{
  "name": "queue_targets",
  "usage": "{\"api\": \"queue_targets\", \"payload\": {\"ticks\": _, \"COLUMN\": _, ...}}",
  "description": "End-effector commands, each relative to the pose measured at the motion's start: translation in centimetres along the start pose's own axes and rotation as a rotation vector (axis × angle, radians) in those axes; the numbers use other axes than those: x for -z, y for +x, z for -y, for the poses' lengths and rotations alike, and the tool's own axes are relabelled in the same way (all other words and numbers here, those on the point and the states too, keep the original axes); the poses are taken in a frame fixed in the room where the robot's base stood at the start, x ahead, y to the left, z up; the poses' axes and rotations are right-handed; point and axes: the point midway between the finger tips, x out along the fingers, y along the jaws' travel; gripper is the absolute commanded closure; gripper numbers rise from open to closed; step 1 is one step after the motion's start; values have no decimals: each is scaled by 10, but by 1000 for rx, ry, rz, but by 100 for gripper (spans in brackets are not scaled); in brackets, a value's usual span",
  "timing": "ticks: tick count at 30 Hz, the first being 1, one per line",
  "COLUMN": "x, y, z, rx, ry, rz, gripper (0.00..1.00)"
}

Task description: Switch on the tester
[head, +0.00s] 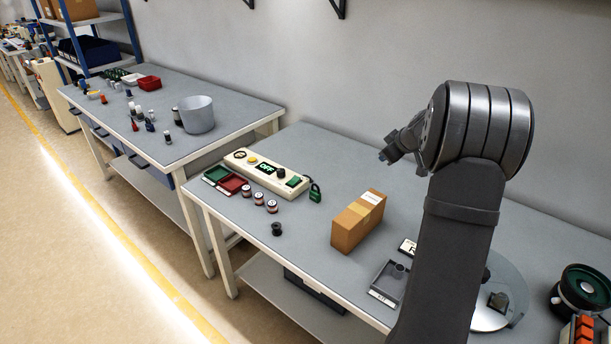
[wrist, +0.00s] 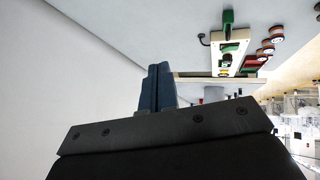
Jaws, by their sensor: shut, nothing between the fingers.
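The tester (head: 258,178) is a long cream box on the near bench, against the wall side. Its lit display (head: 266,168) reads OFF in green. Its top also carries a yellow button (head: 252,160), a black knob (head: 280,173) and a green rocker switch (head: 293,181). My gripper (head: 385,156) is raised above the bench, right of the tester and well apart from it. In the wrist view its dark blue fingers (wrist: 158,86) are together and empty. The tester (wrist: 231,48) appears there beyond the fingers, turned around and small.
A green padlock-like item (head: 315,192) lies by the tester's right end. Green and red trays (head: 231,184) and several spools (head: 259,198) lie in front. A cardboard box (head: 357,222) stands between tester and arm. A grey pot (head: 197,115) stands on the far bench.

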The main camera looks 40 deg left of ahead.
Motion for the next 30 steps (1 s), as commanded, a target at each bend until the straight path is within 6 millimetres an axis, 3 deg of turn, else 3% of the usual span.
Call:
{"api": "queue_targets", "payload": {"ticks": 1, "x": 24, "y": 12, "z": 19, "rx": 12, "ry": -32, "rz": -26, "gripper": 100}}
{"api": "queue_targets", "payload": {"ticks": 6, "x": 96, "y": 41, "z": 78, "rx": 31, "ry": -119, "rz": -111, "gripper": 100}}
{"api": "queue_targets", "payload": {"ticks": 13, "x": 164, "y": 64, "z": 152, "rx": 53, "ry": -201, "rz": -197, "gripper": 100}}
{"api": "queue_targets", "payload": {"ticks": 15, "x": 146, "y": 82, "z": 154, "rx": 53, "ry": -194, "rz": -190, "gripper": 100}}
{"api": "queue_targets", "payload": {"ticks": 19, "x": 135, "y": 97, "z": 159, "rx": 51, "ry": -194, "rz": -193, "gripper": 100}}
{"api": "queue_targets", "payload": {"ticks": 30, "x": 131, "y": 101, "z": 160, "rx": 48, "ry": -196, "rz": -194, "gripper": 100}}
